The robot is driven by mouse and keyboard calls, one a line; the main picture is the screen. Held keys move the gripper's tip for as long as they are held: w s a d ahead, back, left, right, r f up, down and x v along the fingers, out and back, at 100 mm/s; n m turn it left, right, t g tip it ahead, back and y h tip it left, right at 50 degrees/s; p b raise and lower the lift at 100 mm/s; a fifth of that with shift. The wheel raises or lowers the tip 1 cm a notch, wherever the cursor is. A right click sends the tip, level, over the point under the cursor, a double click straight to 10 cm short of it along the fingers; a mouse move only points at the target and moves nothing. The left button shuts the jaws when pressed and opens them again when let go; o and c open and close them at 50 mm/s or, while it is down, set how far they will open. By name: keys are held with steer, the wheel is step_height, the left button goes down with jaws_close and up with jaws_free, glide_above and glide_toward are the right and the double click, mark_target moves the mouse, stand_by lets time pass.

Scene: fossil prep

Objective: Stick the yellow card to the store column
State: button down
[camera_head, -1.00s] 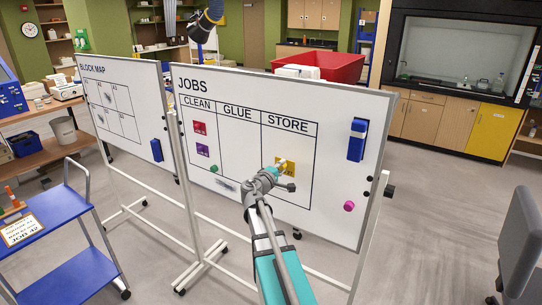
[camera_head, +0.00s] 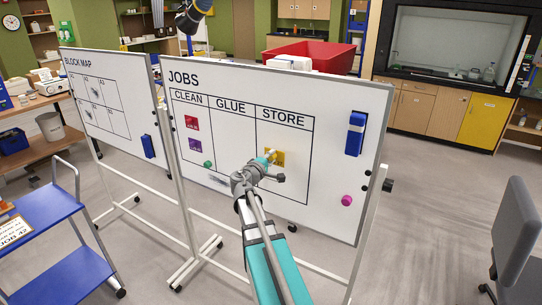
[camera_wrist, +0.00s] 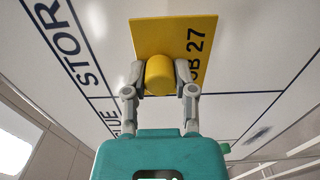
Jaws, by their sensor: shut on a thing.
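The yellow card (camera_head: 277,157) is in the STORE column of the JOBS whiteboard (camera_head: 335,190), below the heading. In the wrist view the card (camera_wrist: 200,30) shows "27" in dark print and has a round yellow knob (camera_wrist: 159,75). My gripper (camera_wrist: 159,78) is shut on this knob, with one finger on each side. In the head view my gripper (camera_head: 268,158) reaches the board from the front. The card lies close along the board face; I cannot tell whether it touches all over. The STORE column (camera_head: 283,185) is otherwise empty.
A blue eraser (camera_head: 355,134) and a magenta magnet (camera_head: 346,200) are at the board's right. A blue cart (camera_head: 60,270) stands left.

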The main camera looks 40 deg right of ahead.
steer(key=shift+s+a+r+p, duration=0.25)
steer(key=shift+a+r+p, duration=0.1)
steer(key=shift+a+r, duration=0.3)
steer(key=shift+d, duration=0.1)
steer(key=shift+w+d, duration=0.35)
steer(key=shift+d, duration=0.3)
steer(key=shift+x, duration=2)
steer(key=shift+s, duration=0.1)
steer(key=c, duration=1.1)
jaws_free()
steer(key=shift+c, duration=0.6)
